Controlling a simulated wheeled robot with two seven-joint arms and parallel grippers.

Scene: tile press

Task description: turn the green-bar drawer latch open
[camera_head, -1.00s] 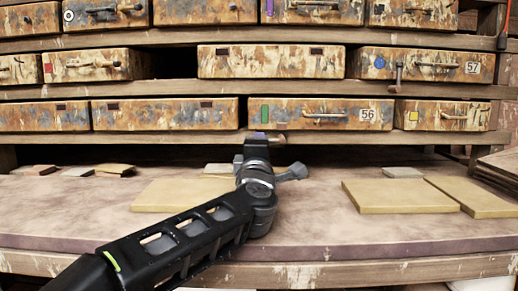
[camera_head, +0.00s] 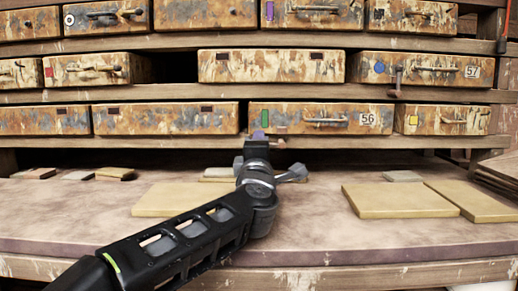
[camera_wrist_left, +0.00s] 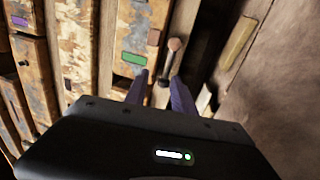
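The green-bar drawer (camera_head: 292,118) is in the lowest drawer row, with a green bar (camera_head: 265,117) at its left, a handle and a label 56. It looks shut. Its latch (camera_head: 279,141) shows as a small brownish end below the drawer front, partly hidden by my gripper. In the left wrist view the latch (camera_wrist_left: 174,46) has a copper-coloured end and lies beside the green bar (camera_wrist_left: 134,58). My left gripper (camera_head: 259,134) is just below the drawer. Its purple fingers (camera_wrist_left: 160,82) are apart, with the latch's dark base between their tips; contact is unclear. My right gripper is not in view.
A similar latch (camera_head: 398,82) hangs below the blue-dot drawer (camera_head: 420,65). Yellow tiles (camera_head: 398,200) lie on the worktop (camera_head: 330,235), with smaller tiles (camera_head: 115,173) at the back left. The worktop's front middle is clear.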

